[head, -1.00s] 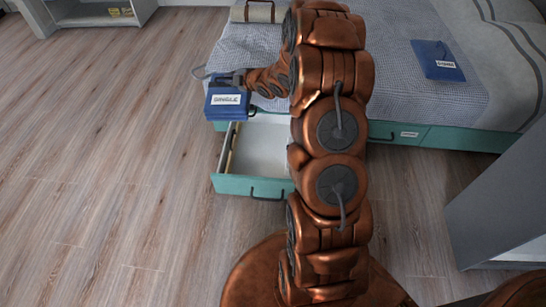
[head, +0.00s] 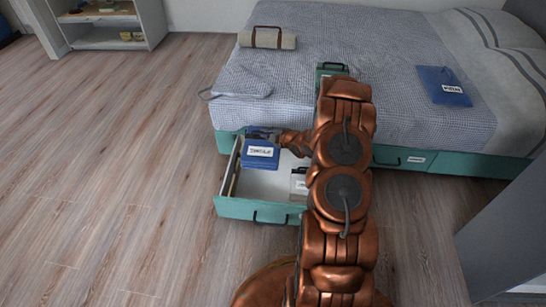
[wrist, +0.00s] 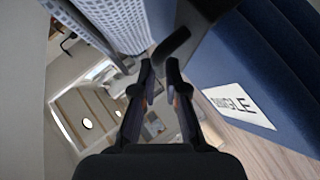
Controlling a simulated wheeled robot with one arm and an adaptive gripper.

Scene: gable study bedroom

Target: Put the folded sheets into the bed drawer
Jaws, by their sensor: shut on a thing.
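A blue folded sheet bundle (head: 260,161) with a white label hangs from my gripper (head: 268,133) in the head view. The label reads SINGLE in the wrist view, where the bundle (wrist: 262,60) fills the right side. My gripper (wrist: 160,65) is shut on the bundle's dark handle. The bed drawer (head: 258,209) is pulled out, with a teal front and pale inside. The bundle is over or inside its left part; I cannot tell whether it touches the floor of the drawer. A second blue labelled packet (head: 443,85) lies on the bed.
A pale labelled item (head: 299,183) shows in the drawer's right part, partly hidden by my arm. The bed (head: 290,90) holds a strapped beige roll (head: 267,38) and a green handled item (head: 331,69). A closed drawer (head: 400,160) is at right. Floor at left is clear.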

